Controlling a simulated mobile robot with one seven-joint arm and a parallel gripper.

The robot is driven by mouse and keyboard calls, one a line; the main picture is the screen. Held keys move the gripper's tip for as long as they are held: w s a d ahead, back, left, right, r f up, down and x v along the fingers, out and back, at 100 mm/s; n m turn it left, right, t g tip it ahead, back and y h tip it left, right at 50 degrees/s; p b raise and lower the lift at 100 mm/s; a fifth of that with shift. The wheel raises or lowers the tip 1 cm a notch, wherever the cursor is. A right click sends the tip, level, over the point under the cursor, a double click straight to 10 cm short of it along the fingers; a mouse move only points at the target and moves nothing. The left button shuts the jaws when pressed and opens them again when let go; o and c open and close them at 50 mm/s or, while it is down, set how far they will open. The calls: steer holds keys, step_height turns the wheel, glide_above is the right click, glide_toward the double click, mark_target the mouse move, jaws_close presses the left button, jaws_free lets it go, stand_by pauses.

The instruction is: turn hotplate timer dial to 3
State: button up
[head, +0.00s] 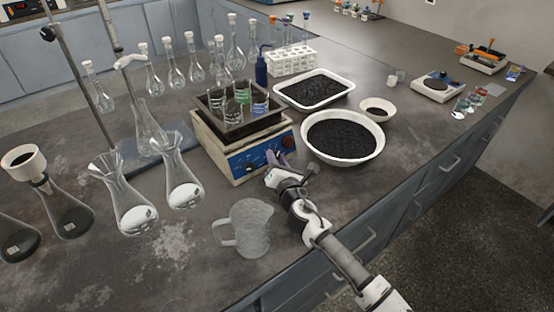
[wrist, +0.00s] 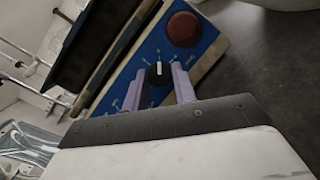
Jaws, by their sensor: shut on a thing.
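The hotplate (head: 213,147) is a cream box with a blue front panel (head: 243,163). A dark tray with beakers stands on top of it. In the wrist view the blue panel (wrist: 148,50) carries a black dial (wrist: 160,77) with a white pointer mark, which points roughly up in the picture. Small white scale marks surround it; I cannot read the numbers. My gripper (head: 279,159) is at the front panel. In the wrist view its two purple fingers (wrist: 160,82) are on either side of the dial, shut on it. In the head view the gripper hides the dial.
A large red knob (wrist: 184,29) sits beside the dial on the panel. A glass pitcher (head: 251,226) stands in front of the hotplate. A white bowl of black grains (head: 374,155) is to the right, and flasks (head: 181,180) stand to the left.

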steer(key=shift+f+n+b, duration=0.2)
steer(key=shift+n+b, duration=0.2)
steer(key=shift+b, duration=0.55)
steer(key=shift+r, duration=0.15)
steer(key=o, duration=1)
steer(key=b+v, duration=0.2)
steer(key=v, duration=0.4)
steer(key=b+v, duration=0.2)
steer(key=v, duration=0.4)
steer(key=shift+d+f, duration=0.2)
steer(key=shift+d, duration=0.05)
steer(key=shift+b+v, duration=0.3)
steer(key=shift+v, duration=0.55)
